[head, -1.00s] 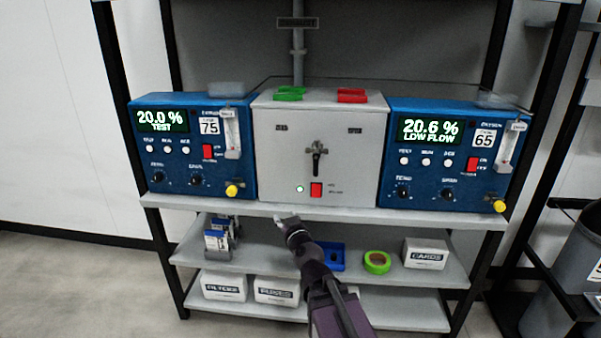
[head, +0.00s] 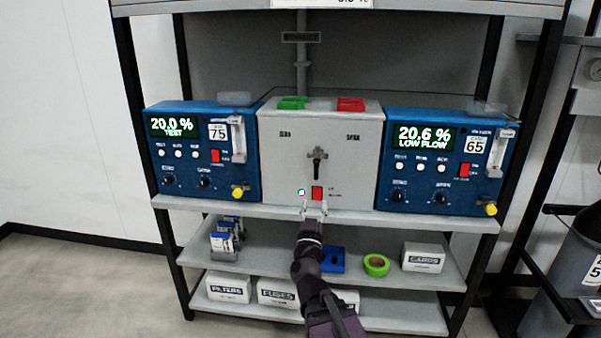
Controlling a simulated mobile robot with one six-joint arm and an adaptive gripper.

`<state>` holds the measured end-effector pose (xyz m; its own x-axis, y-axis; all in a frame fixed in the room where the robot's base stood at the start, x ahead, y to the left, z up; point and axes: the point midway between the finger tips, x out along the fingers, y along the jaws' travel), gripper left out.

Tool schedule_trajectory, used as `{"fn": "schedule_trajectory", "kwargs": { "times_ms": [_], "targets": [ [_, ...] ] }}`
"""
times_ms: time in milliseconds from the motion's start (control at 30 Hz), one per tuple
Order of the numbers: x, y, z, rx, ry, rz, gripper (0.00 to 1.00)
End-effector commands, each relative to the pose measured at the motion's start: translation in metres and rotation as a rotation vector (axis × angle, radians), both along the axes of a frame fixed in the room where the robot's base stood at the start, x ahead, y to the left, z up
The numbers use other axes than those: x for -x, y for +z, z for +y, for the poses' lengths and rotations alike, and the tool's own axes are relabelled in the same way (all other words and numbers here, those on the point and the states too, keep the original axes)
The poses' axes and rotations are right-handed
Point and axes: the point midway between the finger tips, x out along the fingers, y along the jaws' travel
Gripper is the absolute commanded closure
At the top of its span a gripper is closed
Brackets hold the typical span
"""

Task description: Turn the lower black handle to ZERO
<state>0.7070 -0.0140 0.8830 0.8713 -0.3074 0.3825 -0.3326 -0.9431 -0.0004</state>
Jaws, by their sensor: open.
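The black handle (head: 317,160) is on the front of the grey central box (head: 285,140), with its long lever pointing down and a small light cross piece above it. Small dark labels sit above it to the left and right; their text is too small to read. My gripper (head: 314,207) is open and empty, in front of the box's lower edge, below the handle and apart from it. Its fingers point up toward the red switch (head: 317,193). I see no second black handle on this box.
Blue analysers stand on both sides: the left one (head: 250,160) reads 20.0 % TEST, the right one (head: 380,165) reads 20.6 % LOW FLOW. Green (head: 292,103) and red (head: 351,104) pieces lie on the box. The shelf edge (head: 400,220) runs below; boxes and green tape (head: 376,265) lie lower.

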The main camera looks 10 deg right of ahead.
Motion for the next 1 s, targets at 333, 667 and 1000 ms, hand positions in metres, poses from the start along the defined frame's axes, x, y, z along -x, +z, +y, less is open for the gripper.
{"fn": "schedule_trajectory", "kwargs": {
  "times_ms": [333,667,1000],
  "targets": [
    [-0.007,0.003,0.010,0.001,0.017,0.000,0.43],
    [-0.037,0.018,0.003,0.000,0.019,0.000,0.43],
    [-0.084,0.038,-0.012,0.000,0.020,0.001,0.43]
  ]
}}
